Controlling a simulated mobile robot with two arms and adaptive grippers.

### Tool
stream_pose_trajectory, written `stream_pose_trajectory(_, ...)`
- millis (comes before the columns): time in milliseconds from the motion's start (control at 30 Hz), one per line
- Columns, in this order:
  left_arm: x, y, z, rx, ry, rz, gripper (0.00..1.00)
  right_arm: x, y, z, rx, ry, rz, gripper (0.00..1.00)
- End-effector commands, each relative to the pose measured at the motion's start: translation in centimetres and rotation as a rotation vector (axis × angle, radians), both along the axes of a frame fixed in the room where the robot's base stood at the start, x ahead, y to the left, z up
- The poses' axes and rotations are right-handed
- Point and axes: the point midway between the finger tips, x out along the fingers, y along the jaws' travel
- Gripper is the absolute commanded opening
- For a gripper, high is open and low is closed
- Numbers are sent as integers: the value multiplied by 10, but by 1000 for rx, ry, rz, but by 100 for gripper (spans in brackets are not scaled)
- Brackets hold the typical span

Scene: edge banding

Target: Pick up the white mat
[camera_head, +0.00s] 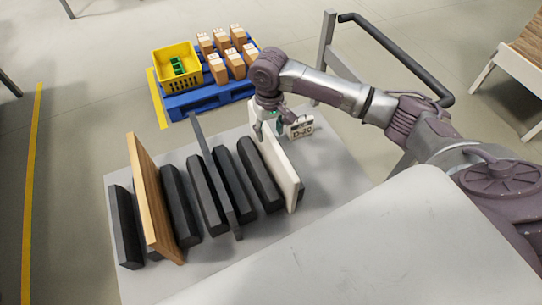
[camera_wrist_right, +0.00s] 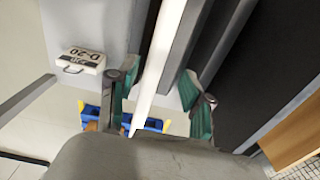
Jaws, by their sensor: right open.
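The white mat (camera_head: 284,168) is a thin, stiff white panel standing upright on edge at the right end of a row of panels on the grey table. My right gripper (camera_head: 269,127) is open at the mat's far upper end, with one finger on each side. In the right wrist view the mat (camera_wrist_right: 157,65) runs between the green-padded fingers (camera_wrist_right: 160,84), with gaps visible on both sides. The fingers' exact depth along the mat is hard to tell. My left gripper is not in view.
Dark blocks (camera_head: 260,174), a grey panel (camera_head: 215,175) and a wooden panel (camera_head: 153,195) stand left of the mat on the table (camera_head: 330,180). A small D-20 sign (camera_head: 301,127) stands close right. A blue pallet (camera_head: 205,97) holds a yellow crate (camera_head: 176,67) and boxes.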

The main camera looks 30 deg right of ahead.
Motion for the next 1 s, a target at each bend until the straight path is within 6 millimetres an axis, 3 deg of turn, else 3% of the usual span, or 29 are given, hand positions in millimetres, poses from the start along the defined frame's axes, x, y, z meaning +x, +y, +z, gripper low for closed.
stream_pose_trajectory(400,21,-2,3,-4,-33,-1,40,-6,-5,-44,-3,4,-1,50)
stream_pose_trajectory(600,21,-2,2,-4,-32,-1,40,-7,-6,-69,0,1,1,50)
stream_pose_trajectory(867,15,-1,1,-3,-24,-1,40,-7,-6,-74,-1,-1,2,50)
stream_pose_trajectory(1000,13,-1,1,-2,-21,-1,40,-6,-6,-73,-1,-1,2,32)
